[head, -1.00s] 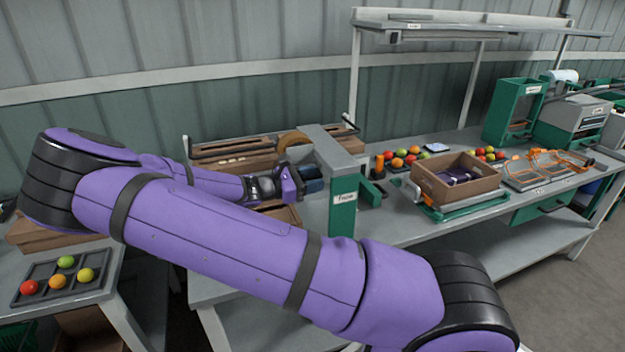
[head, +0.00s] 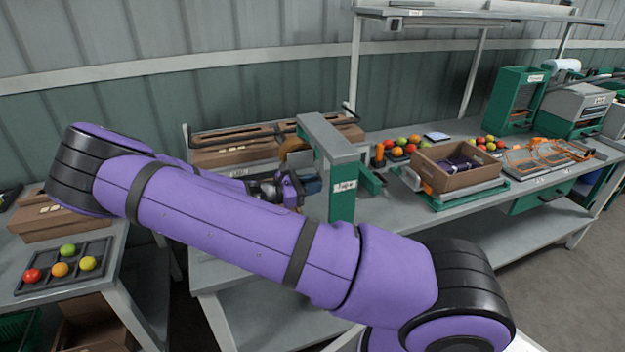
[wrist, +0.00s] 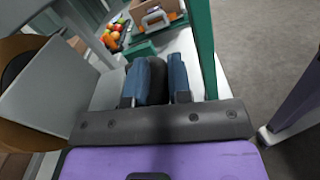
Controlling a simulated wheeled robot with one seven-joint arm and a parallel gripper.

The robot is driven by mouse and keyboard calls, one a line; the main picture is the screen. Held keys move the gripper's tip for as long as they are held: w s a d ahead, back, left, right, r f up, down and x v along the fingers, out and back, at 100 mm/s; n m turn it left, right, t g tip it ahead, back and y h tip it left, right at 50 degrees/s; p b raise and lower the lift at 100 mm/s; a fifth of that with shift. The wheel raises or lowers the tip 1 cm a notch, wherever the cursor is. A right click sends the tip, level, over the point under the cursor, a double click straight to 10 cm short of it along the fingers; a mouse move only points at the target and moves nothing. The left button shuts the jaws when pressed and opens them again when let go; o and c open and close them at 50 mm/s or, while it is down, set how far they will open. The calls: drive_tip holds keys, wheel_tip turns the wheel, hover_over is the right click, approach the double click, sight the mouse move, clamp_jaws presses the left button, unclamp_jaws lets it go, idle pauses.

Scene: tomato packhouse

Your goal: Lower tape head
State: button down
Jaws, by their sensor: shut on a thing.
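The tape machine has a grey-topped green frame (head: 341,201) with a label, on the bench left of the carton. Its brown tape roll (head: 284,150) shows behind my arm, left of the frame, and at the left edge of the wrist view (wrist: 10,88). My gripper (wrist: 160,70) is beside the frame, its blue fingers closed around a dark handle (wrist: 158,72) that is mostly hidden between them. In the head view my gripper (head: 309,186) is partly hidden by my own arm, and the lower part of the tape head is hidden too.
An open carton (head: 478,184) sits on a green and grey stand right of the frame. Tomatoes (head: 402,146) lie behind it. Flat brown cartons (head: 232,153) stand behind my arm. A tray (head: 62,281) of several tomatoes is on the left table.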

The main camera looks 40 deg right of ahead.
drive_tip(key=shift+f, duration=0.25)
drive_tip(key=c, duration=1.1)
unclamp_jaws()
drive_tip(key=shift+o, duration=0.2)
drive_tip(key=v, duration=1)
drive_tip(key=shift+a, duration=0.4)
drive_tip(key=shift+w, duration=0.1)
